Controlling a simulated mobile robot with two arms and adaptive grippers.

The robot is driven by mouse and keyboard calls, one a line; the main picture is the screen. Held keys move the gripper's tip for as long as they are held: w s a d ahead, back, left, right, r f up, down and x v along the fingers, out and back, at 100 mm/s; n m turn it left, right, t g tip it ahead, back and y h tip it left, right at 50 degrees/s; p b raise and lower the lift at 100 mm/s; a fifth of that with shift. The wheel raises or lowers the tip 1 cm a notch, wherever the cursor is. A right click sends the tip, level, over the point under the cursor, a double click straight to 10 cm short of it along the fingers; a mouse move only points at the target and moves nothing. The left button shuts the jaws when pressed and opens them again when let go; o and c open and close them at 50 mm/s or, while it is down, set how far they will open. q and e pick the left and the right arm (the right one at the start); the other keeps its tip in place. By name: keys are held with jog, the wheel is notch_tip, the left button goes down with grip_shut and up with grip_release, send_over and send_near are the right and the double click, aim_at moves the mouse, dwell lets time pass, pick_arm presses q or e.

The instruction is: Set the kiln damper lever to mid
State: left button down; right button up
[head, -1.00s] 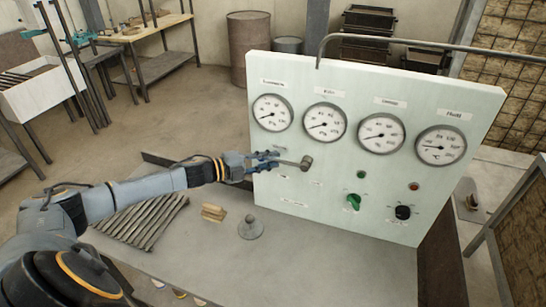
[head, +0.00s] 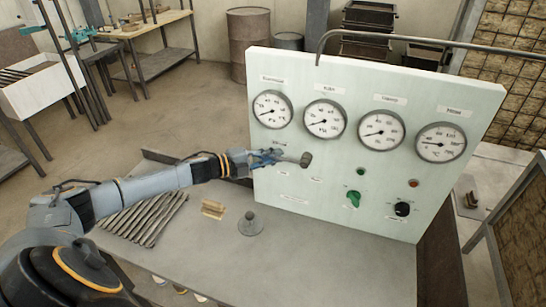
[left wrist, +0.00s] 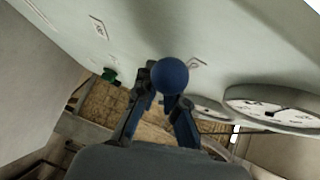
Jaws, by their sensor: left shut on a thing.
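The kiln control panel (head: 330,155) is a pale green board standing at the back of the grey bench. The damper lever's round knob (head: 306,160) shows in front of the panel's left part, below the gauges. My left gripper (head: 276,157) reaches it from the left and is shut on the lever. In the left wrist view the round knob (left wrist: 171,75) looks dark blue and sits at my fingertips (left wrist: 164,98). The lever's shaft is mostly hidden. Small labels lie around it on the panel, too small to read surely. My right gripper is not in view.
Several round gauges (head: 325,118) line the panel's top. A green switch (head: 353,199) and a black knob (head: 402,209) sit lower right. Metal rods (head: 145,216), small wooden blocks (head: 213,209) and a grey cone-shaped piece (head: 250,224) lie on the bench (head: 315,262). The bench front is clear.

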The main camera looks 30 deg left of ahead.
pick_arm(q)
jog(key=shift+w+d+f+n+t+h+b, duration=0.1)
jog(key=shift+d+f+n+t+h+b, duration=0.3)
jog(key=shift+f+n+t+b, duration=1.5)
jog(key=shift+w+d+f+n+t+h+b, duration=0.1)
jog(key=shift+d+f+n+t+h+b, duration=0.35)
jog(key=shift+b, duration=2.8)
jog(key=shift+w+d+f+n+t+h+b, duration=0.1)
jog(key=shift+d+f+n+t+b, duration=0.4)
jog(key=shift+f+n+t+b, duration=1.4)
jog(key=shift+r+m+g+b, duration=0.45)
jog(key=shift+r+g+b, duration=0.25)
jog(key=shift+r+g, duration=0.3)
jog(key=c, duration=1.7)
grip_release()
jog(key=v, duration=1.2)
jog(key=shift+r, duration=0.1)
